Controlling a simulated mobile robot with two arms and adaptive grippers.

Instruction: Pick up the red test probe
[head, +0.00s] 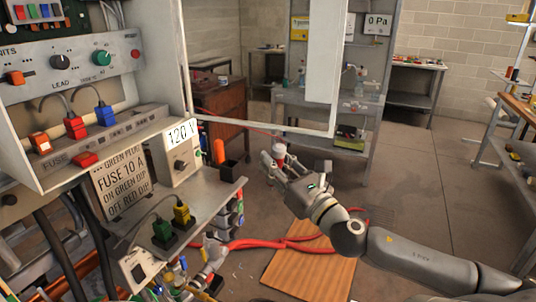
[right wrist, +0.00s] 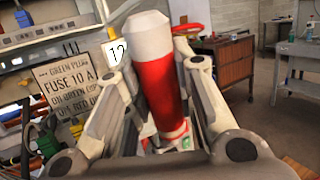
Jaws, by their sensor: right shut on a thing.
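The red test probe (right wrist: 163,75) has a red body and a white, faceted end. It stands between the fingers of my right gripper (right wrist: 150,85) in the right wrist view. In the head view the probe (head: 279,151) is small, and my right gripper (head: 274,163) is shut on it in the air, right of the 120 V panel. A thin red lead runs from near the probe leftward to the cabinet. A grey shape low by the panel (head: 207,262) looks like my left gripper; its fingers are too unclear to read.
The control panel (head: 180,150) with its shelf, plugs and fuse sign (head: 121,182) fills the left. An open white door (head: 322,60) hangs above my right gripper. Floor at right is clear.

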